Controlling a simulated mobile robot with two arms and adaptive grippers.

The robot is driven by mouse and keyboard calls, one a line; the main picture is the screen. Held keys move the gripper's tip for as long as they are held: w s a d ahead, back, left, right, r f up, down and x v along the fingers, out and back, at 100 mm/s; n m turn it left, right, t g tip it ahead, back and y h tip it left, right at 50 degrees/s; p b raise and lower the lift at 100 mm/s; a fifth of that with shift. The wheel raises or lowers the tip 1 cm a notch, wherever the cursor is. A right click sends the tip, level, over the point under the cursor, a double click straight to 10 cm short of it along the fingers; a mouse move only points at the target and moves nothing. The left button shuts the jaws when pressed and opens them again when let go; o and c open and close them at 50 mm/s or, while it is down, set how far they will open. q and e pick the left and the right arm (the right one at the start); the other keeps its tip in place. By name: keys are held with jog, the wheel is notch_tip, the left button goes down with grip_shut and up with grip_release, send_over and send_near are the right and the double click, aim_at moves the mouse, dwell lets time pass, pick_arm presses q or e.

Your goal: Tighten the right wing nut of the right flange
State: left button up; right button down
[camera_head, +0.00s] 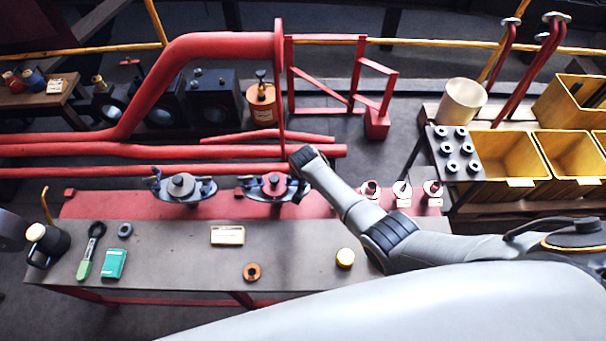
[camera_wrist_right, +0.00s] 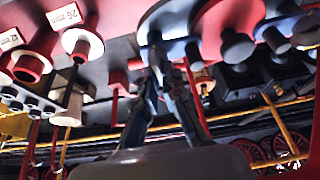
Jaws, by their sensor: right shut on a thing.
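The left flange (camera_head: 182,188) stands beside the right one. Several labelled sockets (camera_head: 402,191) stand to the right on the red strip. On the bench (camera_head: 180,262) are a green-handled tool (camera_head: 88,252), a teal box (camera_head: 113,263) and a copper ring (camera_head: 252,271). Red pipes run behind.

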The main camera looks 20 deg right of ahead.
jog(key=shift+w+r+m, duration=0.15)
jog(key=shift+m, duration=0.35)
jog(key=c, duration=1.5)
grip_release()
jog(key=v, duration=1.2)
jog(key=shift+a, duration=0.2)
